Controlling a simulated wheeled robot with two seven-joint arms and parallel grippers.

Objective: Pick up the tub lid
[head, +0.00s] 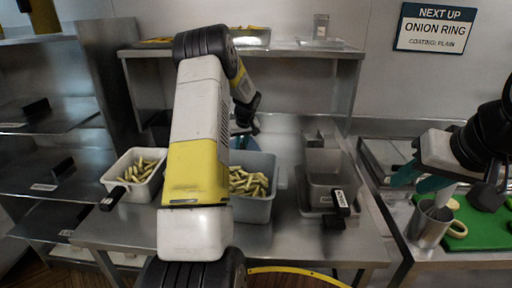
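No piece is clearly identifiable as the tub lid. A grey tub of fries (262,207) stands open on the steel table, partly hidden by my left arm. My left gripper (246,134) is behind that arm, near the tub's back edge; its fingers are mostly hidden. My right gripper (419,179) is at the right, above a metal cup (429,226), its teal fingers apart with nothing seen between them.
A white tub of fries (116,175) stands at the left of the table. An empty grey container (329,172) with a black labelled handle (341,203) stands at the right. A green board (476,233) bears onion rings. The upper shelf (285,52) overhangs the table's back.

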